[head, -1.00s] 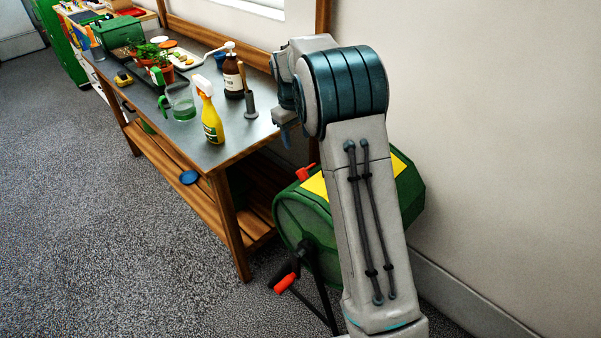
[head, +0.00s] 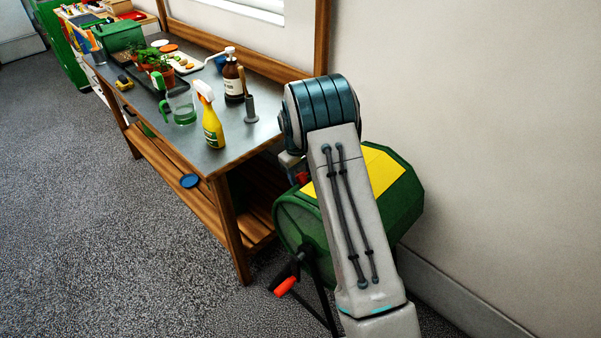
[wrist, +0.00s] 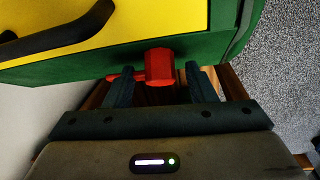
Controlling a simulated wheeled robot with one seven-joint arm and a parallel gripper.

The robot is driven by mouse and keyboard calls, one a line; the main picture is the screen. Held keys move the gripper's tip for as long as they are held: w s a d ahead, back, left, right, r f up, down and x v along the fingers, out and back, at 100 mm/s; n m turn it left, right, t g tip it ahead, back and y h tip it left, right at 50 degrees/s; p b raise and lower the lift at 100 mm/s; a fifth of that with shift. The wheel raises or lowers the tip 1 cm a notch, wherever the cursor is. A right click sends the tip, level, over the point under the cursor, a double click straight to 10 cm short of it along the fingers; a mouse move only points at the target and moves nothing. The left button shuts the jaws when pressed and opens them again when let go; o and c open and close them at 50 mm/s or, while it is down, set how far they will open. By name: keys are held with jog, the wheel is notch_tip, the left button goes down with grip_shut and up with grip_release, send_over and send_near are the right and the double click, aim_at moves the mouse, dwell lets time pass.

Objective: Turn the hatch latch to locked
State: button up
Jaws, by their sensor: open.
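The hatch latch (wrist: 160,66) is red and sits at the edge of the green drum (wrist: 105,62) below its yellow hatch (wrist: 120,30) in the wrist view. Its thin arm points left in that view. My gripper (wrist: 162,80) is open, with one dark finger on each side of the latch's block; the left finger is by the thin arm. I cannot tell whether either finger touches it. In the head view the drum (head: 405,205) and hatch (head: 385,172) show behind my arm, and a small red bit of the latch (head: 303,178) shows beside it. The fingers are hidden there.
A wooden bench (head: 228,225) with a metal top stands left of the drum, holding a yellow spray bottle (head: 212,130), a brown pump bottle (head: 234,82) and potted plants (head: 158,70). A crank with a red handle (head: 286,285) juts from the drum's front. The floor at left is clear.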

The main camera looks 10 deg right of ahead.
jog(key=shift+f, duration=0.1)
jog(key=c, duration=1)
jog(key=shift+o, duration=0.2)
jog(key=shift+m+b, duration=0.3)
jog(key=shift+b, duration=0.1)
jog(key=h+b, duration=0.1)
jog(key=m+h+b, duration=0.1)
jog(key=m+t+b, duration=0.1)
jog(key=b, duration=0.1)
jog(key=shift+a+f+h, duration=0.3)
jog(key=shift+a+h, duration=0.05)
jog(key=shift+h, duration=0.05)
jog(key=m+h+b, duration=0.3)
jog(key=m, duration=0.1)
jog(key=shift+a+b, duration=0.2)
jog(key=shift+b, duration=0.2)
jog(key=m+h+b, duration=0.1)
jog(key=m, duration=0.1)
jog(key=m+h+b, duration=0.1)
jog(key=h+b, duration=0.1)
jog(key=shift+a+f+m+g, duration=0.2)
jog(key=shift+m+g, duration=0.1)
jog(key=shift+m, duration=0.1)
jog(key=shift+w+m+g+h+b, duration=0.15)
jog(key=shift+m+g+h+b, duration=1.15)
jog(key=shift+m, duration=0.8)
